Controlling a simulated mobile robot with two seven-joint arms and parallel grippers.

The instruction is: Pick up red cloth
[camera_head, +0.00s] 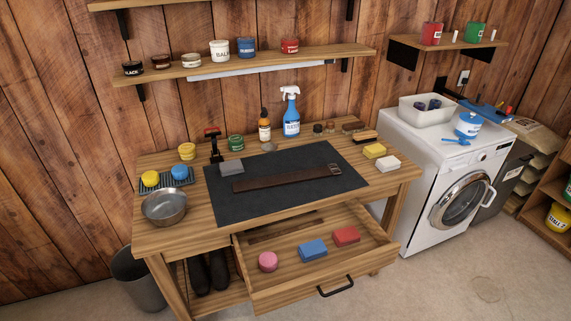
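A red folded block (346,236), which looks like the red cloth, lies in the open drawer (320,285) of the wooden workbench, toward its right side. A similar blue block (313,250) lies just left of it, and a round pink piece (268,262) lies further left. The red block lies apart from both, with its top uncovered. Neither of my grippers shows in the head view.
The open drawer juts out from the workbench (150,238), with a black handle (336,287) in front. A dark mat (225,205) with a brown strap lies above. A spray bottle (291,115) stands behind. A washing machine (425,170) stands at right. The floor in front is clear.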

